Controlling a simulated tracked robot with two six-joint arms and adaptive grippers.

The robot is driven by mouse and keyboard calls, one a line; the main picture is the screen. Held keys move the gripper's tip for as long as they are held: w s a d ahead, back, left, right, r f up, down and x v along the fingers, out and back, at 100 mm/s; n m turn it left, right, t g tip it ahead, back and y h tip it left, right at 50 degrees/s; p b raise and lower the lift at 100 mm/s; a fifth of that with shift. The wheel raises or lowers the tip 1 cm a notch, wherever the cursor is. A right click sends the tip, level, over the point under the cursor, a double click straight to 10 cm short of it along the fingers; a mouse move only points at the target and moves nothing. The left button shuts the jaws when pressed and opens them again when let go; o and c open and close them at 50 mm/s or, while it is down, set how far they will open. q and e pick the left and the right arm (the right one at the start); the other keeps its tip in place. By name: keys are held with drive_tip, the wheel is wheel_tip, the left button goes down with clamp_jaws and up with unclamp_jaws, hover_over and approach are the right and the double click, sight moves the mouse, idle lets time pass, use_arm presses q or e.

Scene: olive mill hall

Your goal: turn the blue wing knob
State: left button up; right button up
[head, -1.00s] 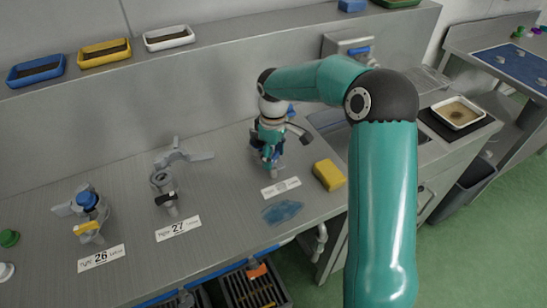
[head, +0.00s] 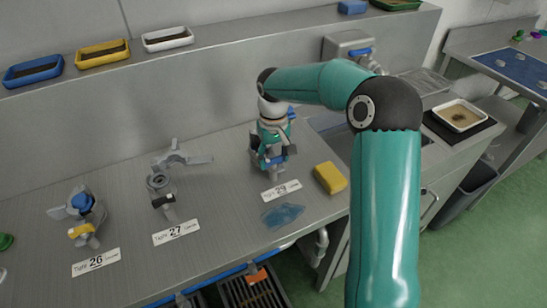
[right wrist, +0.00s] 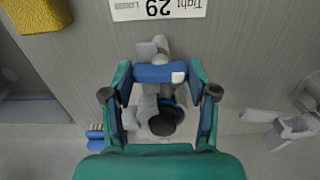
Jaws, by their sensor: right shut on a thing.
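The blue wing knob (right wrist: 160,73) is on a grey fitting (right wrist: 148,110) at the place labelled 29. In the right wrist view it lies crosswise between my fingertips, with a small pale patch at its right end. My right gripper (right wrist: 161,76) is shut on the knob, one finger at each end. In the head view my right gripper (head: 270,153) is over the fitting behind label 29 (head: 281,190) and hides most of it. A bit of blue shows between the fingers. My left gripper is not in view.
Similar fittings stand at label 27 (head: 176,232) and label 26 (head: 96,262) to the left. A yellow sponge (head: 330,177) and a blue translucent piece (head: 283,215) lie near the bench's front edge. A sink (head: 335,125) is to the right.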

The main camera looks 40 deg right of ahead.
sight(274, 158)
drive_tip(key=shift+w+r, duration=0.1)
drive_tip(key=shift+r, duration=0.05)
drive_tip(key=o, duration=0.9)
drive_tip(key=shift+c, duration=0.2)
wheel_tip(274, 158, up, 12)
drive_tip(key=shift+f, duration=0.2)
